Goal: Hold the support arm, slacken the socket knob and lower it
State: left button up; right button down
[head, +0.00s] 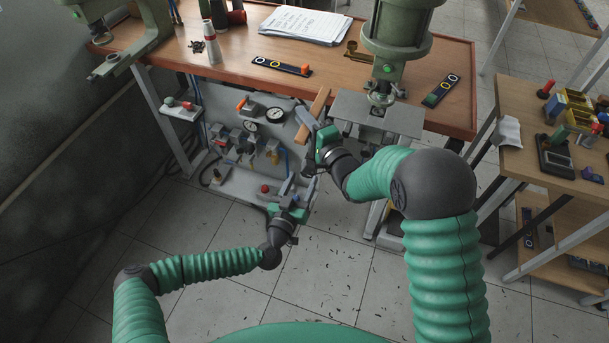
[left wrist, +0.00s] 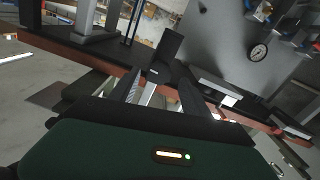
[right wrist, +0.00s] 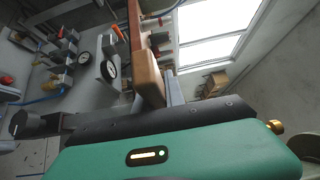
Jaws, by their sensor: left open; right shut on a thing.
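A wooden bar (head: 314,106), which looks like part of the support arm, slants up in front of the grey panel under the bench. My right gripper (head: 313,137) is shut on it near its lower end; in the right wrist view the bar (right wrist: 150,78) rises from between the fingers. My left gripper (head: 291,187) is open, below the right one and close to the panel's lower right. In the left wrist view a black, knob-like part (left wrist: 165,48) shows just beyond its fingers (left wrist: 163,92). I cannot tell whether they touch it or whether it is the socket knob.
The grey panel (head: 222,112) carries gauges (head: 276,115), valves and a red button (head: 265,188). Above it the wooden bench (head: 225,50) holds papers (head: 305,24) and a green drill press (head: 398,30). A side table (head: 520,155) stands right. The tiled floor in front is open.

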pick_arm(q)
jog(key=shift+x, duration=1.3)
grip_shut()
